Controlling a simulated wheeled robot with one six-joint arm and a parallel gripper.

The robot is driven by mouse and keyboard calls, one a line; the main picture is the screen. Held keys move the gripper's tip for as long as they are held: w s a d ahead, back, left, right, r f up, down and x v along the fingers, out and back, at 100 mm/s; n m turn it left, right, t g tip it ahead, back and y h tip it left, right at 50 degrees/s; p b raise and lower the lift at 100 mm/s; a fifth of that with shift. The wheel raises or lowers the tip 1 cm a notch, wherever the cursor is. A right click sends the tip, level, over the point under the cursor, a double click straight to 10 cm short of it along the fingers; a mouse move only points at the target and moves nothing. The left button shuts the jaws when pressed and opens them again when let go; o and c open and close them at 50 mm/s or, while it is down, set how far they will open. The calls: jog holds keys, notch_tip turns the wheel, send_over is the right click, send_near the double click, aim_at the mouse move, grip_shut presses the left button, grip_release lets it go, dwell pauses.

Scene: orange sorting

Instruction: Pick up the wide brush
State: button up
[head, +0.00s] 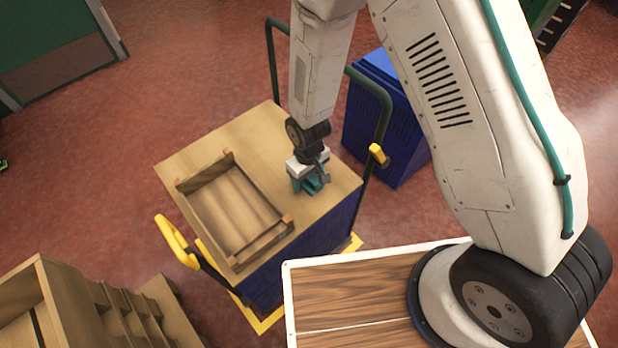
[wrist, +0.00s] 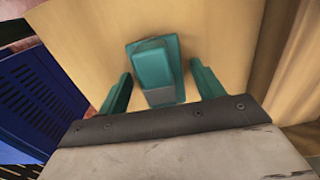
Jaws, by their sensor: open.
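The wide brush (wrist: 152,62) looks like a teal block with a grey part at its near end. In the wrist view it is on the wooden top (wrist: 85,30), between my two teal fingers. My gripper (head: 308,184) is open, with one finger on each side of the brush and visible gaps between. In the head view my gripper is low over the right part of the wooden top, right of the tray. There I cannot clearly tell the brush apart from my teal fingers.
A wooden tray (head: 236,210) lies on the same top, left of my gripper. A green rail (head: 388,110) with a yellow grip rises at the right. A blue crate (head: 385,125) stands behind. Wooden crates (head: 90,305) stand at lower left.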

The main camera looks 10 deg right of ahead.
jog(key=c, duration=1)
jog(key=shift+r, duration=0.1)
notch_tip(320, 180, up, 10)
jog(key=shift+f, duration=0.1)
